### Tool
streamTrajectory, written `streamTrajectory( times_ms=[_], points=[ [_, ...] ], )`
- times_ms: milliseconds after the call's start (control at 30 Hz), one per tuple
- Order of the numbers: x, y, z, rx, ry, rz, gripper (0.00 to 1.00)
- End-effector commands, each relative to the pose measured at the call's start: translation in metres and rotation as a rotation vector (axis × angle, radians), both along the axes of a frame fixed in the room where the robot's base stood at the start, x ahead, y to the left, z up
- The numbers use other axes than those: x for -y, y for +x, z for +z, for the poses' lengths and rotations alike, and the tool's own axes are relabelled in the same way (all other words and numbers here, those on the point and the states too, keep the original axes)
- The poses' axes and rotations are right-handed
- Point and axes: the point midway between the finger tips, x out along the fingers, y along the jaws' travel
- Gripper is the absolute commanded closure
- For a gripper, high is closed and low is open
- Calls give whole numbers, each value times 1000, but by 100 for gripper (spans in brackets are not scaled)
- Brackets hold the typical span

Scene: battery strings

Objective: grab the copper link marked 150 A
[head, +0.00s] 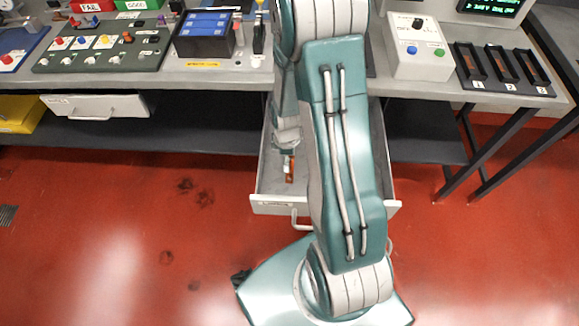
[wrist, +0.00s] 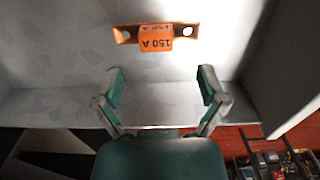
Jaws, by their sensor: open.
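The copper link (wrist: 184,31) carries an orange label reading 150 A, upside down in the wrist view. It lies on the pale floor of an open drawer (head: 270,208), with a hole at each end. In the head view the link (head: 289,172) shows as a small orange piece just below my gripper (head: 287,152). In the wrist view my gripper (wrist: 161,82) is open, with its two fingers apart and nothing between them. The link lies ahead of the fingertips, roughly centred between them, and looks apart from them. My arm hides the right part of the drawer in the head view.
The drawer walls (wrist: 281,75) stand close on both sides. Above the drawer, the workbench (head: 215,79) holds a switch panel (head: 104,50), a dark blue battery box (head: 204,35), a white control box (head: 418,50) and a numbered slot tray (head: 503,70). The red floor is clear at left.

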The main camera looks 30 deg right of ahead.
Motion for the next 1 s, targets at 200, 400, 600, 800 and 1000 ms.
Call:
streamTrajectory(
  times_ms=[200,400,600,800,1000],
  points=[
    [8,-2,-28,-4,4,-3,9],
    [9,-1,-49,-1,3,-2,9],
    [8,-1,-51,1,2,-1,9],
    [8,-1,-51,1,2,-2,62],
    [8,-1,-51,0,2,-2,100]
  ],
)
